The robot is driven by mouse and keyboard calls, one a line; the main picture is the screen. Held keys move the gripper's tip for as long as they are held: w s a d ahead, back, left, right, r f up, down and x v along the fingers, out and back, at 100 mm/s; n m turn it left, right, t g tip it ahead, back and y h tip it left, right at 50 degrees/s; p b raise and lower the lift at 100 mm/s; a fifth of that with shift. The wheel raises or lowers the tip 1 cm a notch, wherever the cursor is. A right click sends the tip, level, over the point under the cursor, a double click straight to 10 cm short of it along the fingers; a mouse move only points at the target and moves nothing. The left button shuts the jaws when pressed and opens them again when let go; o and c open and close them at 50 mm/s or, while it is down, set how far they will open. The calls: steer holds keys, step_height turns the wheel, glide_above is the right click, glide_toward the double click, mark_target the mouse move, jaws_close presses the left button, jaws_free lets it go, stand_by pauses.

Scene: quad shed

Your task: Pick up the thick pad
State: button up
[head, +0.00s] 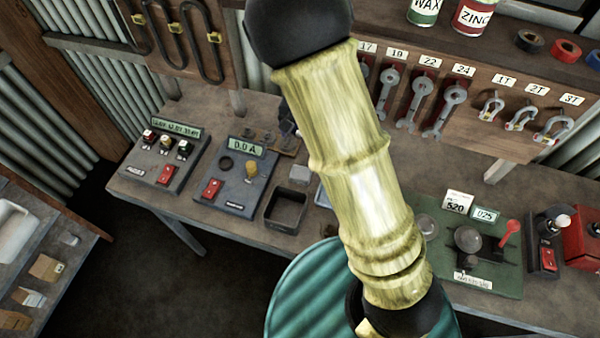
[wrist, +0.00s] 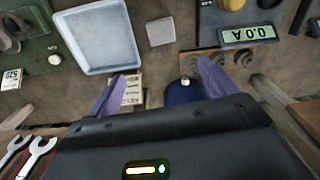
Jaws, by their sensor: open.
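No object is clearly marked as the thick pad. A small grey square block (head: 300,174) lies on the bench beside the black open bin, and it also shows in the wrist view (wrist: 160,32); I cannot tell whether it is the pad. A wooden board (wrist: 225,72) holds several round discs, partly covered by my gripper. My gripper (wrist: 163,72) is open, its two purple fingers apart above the bench, with nothing held between them. The grey block lies past the fingertips, toward the top of the wrist view. In the head view my arm hides the gripper.
A pale tray (wrist: 100,37) lies left of the grey block in the wrist view. A labelled card (wrist: 132,90) and a dark blue round object (wrist: 184,91) are near the fingers. A meter box (head: 236,178) and black bin (head: 286,211) stand nearby. Wrenches (head: 415,103) hang behind.

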steer(key=shift+w+a+f, duration=0.1)
steer(key=shift+w+a, duration=0.1)
steer(key=p, duration=0.2)
glide_above(302, 170)
step_height(302, 170, down, 12)
steer(key=shift+f, duration=0.1)
stand_by(0.4)
